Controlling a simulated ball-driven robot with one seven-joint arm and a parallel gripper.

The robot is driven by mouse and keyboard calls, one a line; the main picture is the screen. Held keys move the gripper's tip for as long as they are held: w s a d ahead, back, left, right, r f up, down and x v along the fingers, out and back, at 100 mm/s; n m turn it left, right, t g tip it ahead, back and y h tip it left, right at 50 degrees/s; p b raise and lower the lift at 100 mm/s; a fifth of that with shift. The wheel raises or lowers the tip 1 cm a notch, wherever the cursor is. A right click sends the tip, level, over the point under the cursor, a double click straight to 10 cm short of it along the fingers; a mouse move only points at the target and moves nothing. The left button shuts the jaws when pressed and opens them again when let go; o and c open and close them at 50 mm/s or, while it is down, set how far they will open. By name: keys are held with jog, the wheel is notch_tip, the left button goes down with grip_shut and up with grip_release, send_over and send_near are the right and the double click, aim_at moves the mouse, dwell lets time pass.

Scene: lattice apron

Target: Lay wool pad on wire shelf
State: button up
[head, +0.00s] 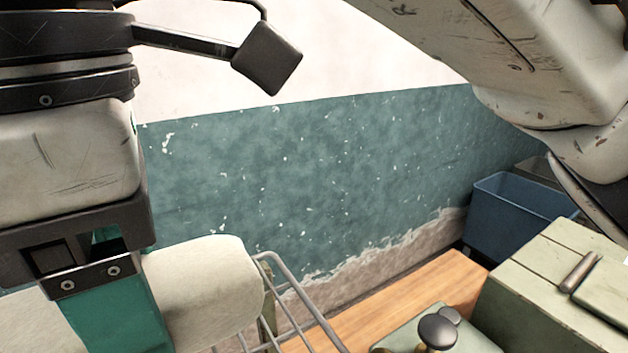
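The wool pad (205,290) is thick and cream-coloured, with rounded edges. It shows on both sides of my gripper's teal finger at the lower left of the head view. My gripper (115,305) points down over the pad, and its near finger lies against the pad's face. It looks shut on the pad; the far finger is hidden behind it. The wire shelf (320,325) is a grey wire frame with a bent rail, just right of and partly behind the pad. The pad's lower part is cut off by the picture, so I cannot tell whether it touches the wires.
A wooden surface (430,290) lies right of the wire shelf. A pale green box (545,300) and a dark knob (438,330) stand at the lower right. A blue bin (515,215) is behind the box. A peeling teal-and-white wall (300,190) closes off the back.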

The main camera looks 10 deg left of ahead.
aim_at(179, 295)
jog(key=w+f, duration=0.1)
jog(key=f, duration=0.1)
jog(key=w+f, duration=0.2)
jog(key=shift+w+f+p, duration=0.2)
jog(key=shift+p, duration=0.1)
jog(key=shift+w+f, duration=0.15)
jog(key=shift+f, duration=0.8)
jog(key=shift+w+f, duration=0.15)
jog(key=shift+f, duration=0.8)
jog(key=o, duration=1.1)
jog(key=shift+c, duration=0.2)
jog(key=shift+r, duration=0.1)
notch_tip(179, 295, up, 12)
